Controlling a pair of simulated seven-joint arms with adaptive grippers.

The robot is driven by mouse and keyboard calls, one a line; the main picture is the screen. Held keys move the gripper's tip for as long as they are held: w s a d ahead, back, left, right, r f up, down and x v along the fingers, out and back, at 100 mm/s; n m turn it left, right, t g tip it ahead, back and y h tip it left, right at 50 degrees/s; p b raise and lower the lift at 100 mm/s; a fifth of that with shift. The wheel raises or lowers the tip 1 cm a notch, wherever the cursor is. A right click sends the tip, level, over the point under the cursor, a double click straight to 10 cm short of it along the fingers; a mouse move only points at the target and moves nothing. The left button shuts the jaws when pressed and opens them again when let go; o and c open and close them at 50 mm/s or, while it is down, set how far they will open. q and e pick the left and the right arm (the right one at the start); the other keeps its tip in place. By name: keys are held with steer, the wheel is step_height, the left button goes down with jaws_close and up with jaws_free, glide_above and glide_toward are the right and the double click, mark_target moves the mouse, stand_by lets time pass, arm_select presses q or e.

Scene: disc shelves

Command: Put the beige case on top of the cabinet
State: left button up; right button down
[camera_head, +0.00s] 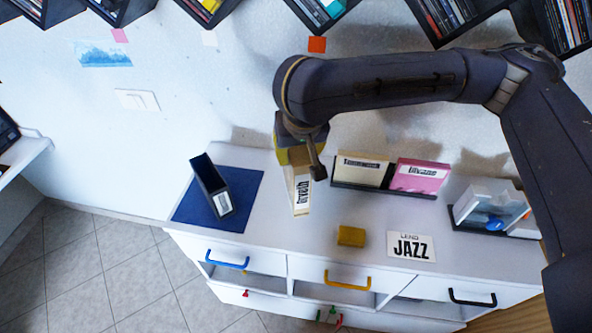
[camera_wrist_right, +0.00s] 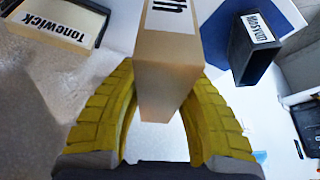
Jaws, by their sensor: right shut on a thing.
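The beige case (camera_head: 299,190), with dark lettering on a white label, is upright in my right gripper (camera_head: 297,157) over the left half of the cabinet top (camera_head: 305,238). In the right wrist view, the yellow fingers of my right gripper (camera_wrist_right: 166,140) are shut on both sides of the beige case (camera_wrist_right: 168,70). Whether its lower end touches the cabinet top I cannot tell. My left gripper is not in view.
A black box (camera_head: 212,188) stands on a blue mat (camera_head: 245,190) to the left. To the right are a cream case (camera_head: 361,170) and a pink case (camera_head: 420,176) in a dark holder, a yellow block (camera_head: 351,236) and a JAZZ card (camera_head: 411,246). Clear white surface lies between them.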

mark_target(300, 156)
step_height(300, 156, down, 6)
steer(key=shift+f, duration=0.15)
stand_by(0.6)
steer(key=shift+f, duration=0.1)
steer(key=c, duration=1)
jaws_free()
steer(key=shift+c, duration=0.2)
steer(key=shift+v, duration=6.1)
